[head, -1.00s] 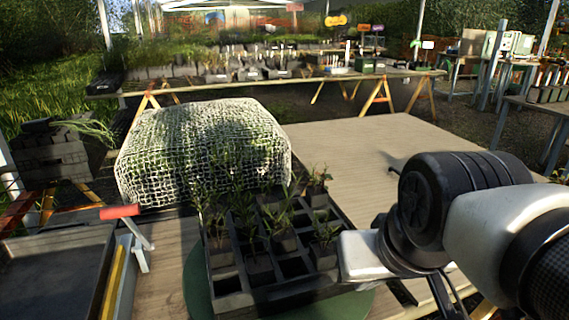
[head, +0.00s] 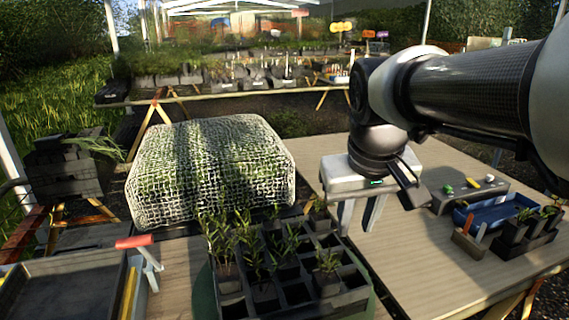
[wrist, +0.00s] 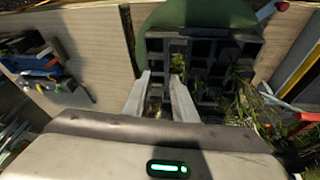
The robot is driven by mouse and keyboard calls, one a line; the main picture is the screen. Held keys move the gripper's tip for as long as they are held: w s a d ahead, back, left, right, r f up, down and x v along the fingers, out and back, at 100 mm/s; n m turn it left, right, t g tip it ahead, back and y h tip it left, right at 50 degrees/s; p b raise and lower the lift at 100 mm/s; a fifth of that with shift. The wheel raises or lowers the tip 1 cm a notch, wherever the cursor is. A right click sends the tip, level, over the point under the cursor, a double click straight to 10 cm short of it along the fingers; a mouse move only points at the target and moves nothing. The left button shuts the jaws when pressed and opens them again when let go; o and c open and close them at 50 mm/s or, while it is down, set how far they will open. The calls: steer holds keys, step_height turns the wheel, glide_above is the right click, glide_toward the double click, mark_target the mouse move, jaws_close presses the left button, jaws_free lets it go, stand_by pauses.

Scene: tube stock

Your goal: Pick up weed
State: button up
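A black grid tray (head: 345,302) holds several small potted green plants. Grassy stems (head: 222,240) stand at its left, and a bushy plant (head: 328,262) is near its right side. I cannot tell which plant is the weed. My gripper (head: 358,230) is open above the tray's back right edge, fingers pointing down. In the wrist view my gripper (wrist: 159,77) has its fingers apart, with a small green plant (wrist: 178,63) beside one fingertip. A dark pot shows in the gap lower down, but nothing is clearly held. The fingers partly hide the tray.
A netted mound (head: 210,170) stands behind the tray. A grey bin (head: 60,290) with a red-handled tool (head: 135,242) is at left. A blue tray (head: 480,220), pots (head: 520,240) and a grey block (head: 450,200) sit at right. The wooden table (head: 400,260) between is bare.

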steer(key=w+r+n+g+p, duration=0.1)
steer(key=w+r+p, duration=0.25)
steer(key=w, duration=0.35)
steer(key=w+r+g+p, duration=0.1)
steer(key=w+r+p, duration=0.2)
steer(key=w+p, duration=0.35)
steer(key=g+p, duration=0.2)
steer(key=p, duration=0.2)
glide_above(325, 215)
steer(key=shift+n+y, duration=0.3)
steer(key=shift+n, duration=0.1)
steer(key=f, duration=1.4)
steer(key=shift+s+d+f, duration=0.15)
steer(key=shift+d+f, duration=0.05)
steer(key=shift+f, duration=0.2)
steer(key=shift+w+a+f, duration=0.1)
steer(key=shift+w+f, duration=0.1)
steer(key=shift+f, duration=1.2)
steer(key=shift+w+a+f, duration=0.1)
steer(key=shift+w+f, duration=0.05)
steer(key=shift+f, duration=1.2)
jaws_close()
